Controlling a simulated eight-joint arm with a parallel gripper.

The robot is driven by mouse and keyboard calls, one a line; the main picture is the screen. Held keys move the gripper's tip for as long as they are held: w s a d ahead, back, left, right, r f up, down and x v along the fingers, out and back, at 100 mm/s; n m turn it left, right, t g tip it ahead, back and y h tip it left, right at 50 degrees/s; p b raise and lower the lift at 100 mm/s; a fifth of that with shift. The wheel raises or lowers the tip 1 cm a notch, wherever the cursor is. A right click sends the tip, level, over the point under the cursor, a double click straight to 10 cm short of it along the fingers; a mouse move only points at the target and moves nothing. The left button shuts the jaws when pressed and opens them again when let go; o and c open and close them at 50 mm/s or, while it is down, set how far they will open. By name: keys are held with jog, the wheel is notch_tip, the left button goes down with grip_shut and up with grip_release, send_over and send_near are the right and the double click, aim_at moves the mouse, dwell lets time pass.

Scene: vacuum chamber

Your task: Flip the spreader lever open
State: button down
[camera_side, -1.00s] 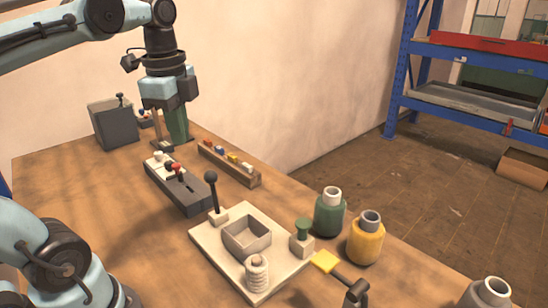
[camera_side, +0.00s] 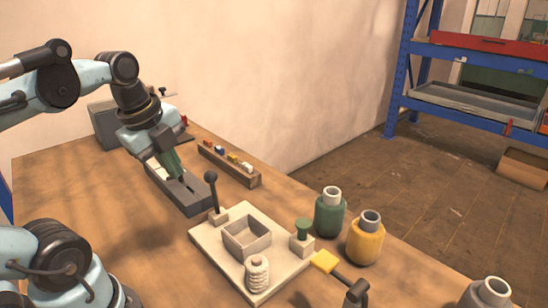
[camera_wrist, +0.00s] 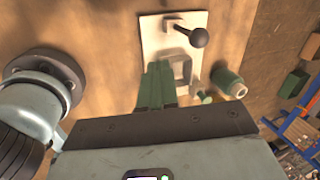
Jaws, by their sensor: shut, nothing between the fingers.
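A black lever with a ball knob (camera_side: 210,177) stands nearly upright from a pale block at the back-left corner of a cream plate (camera_side: 212,241). In the wrist view the ball knob (camera_wrist: 198,38) points towards the camera, just beyond the open-topped box (camera_wrist: 186,68). My gripper (camera_side: 178,172) has green fingers, tilted down, over the grey slotted box (camera_side: 194,201), left of the ball-knob lever and apart from it. The fingers (camera_wrist: 157,68) are together and empty in the wrist view.
The plate also holds a green knob (camera_side: 303,228) and a white ribbed post (camera_side: 257,273). Green (camera_side: 329,216) and yellow (camera_side: 365,242) bottles stand to its right, near a yellow-ended tool (camera_side: 325,261). A rack of small coloured pieces (camera_side: 229,167) stands behind.

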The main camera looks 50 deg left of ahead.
aim_at(214, 172)
jog(key=w+a+f, duration=0.1)
jog(key=w+f, duration=0.3)
jog(key=w, duration=0.1)
jog(key=shift+f, duration=0.25)
jog(key=shift+w, duration=0.15)
dwell(0.5)
jog(key=shift+w+r+g, duration=0.15)
jog(key=shift+w+g, duration=0.65)
jog(key=shift+w, duration=0.15)
jog(key=shift+w+r+g, duration=0.15)
jog(key=shift+w+g, duration=0.65)
jog(key=shift+w, duration=0.15)
jog(key=shift+w+f, duration=0.2)
jog(key=shift+w, duration=1.4)
jog(key=shift+w, duration=0.1)
